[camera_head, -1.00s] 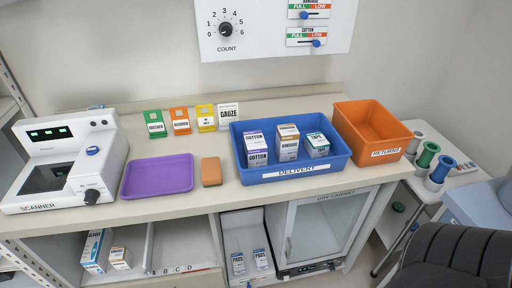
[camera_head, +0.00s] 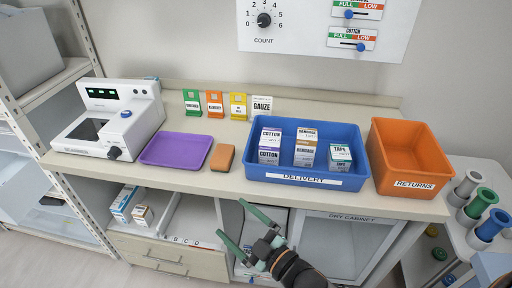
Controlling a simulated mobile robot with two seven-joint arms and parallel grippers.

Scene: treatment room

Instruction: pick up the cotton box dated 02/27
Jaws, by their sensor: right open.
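A white and purple cotton box (camera_head: 270,146) stands at the left inside the blue delivery bin (camera_head: 301,178) on the counter. It looks like two boxes stacked, both lettered COTTON; their dates are too small to read. My right gripper (camera_head: 230,222) is in front of the counter, below its front edge and below the delivery bin. Its green fingers are spread open and empty, pointing left. My left gripper is not in view.
Bandage boxes (camera_head: 305,145) and a tape box (camera_head: 340,157) share the bin. An orange returns bin (camera_head: 405,160) stands to its right. A purple tray (camera_head: 176,149), an orange sponge-like block (camera_head: 222,157) and a scanner (camera_head: 110,120) are to its left. Cabinets lie below the counter.

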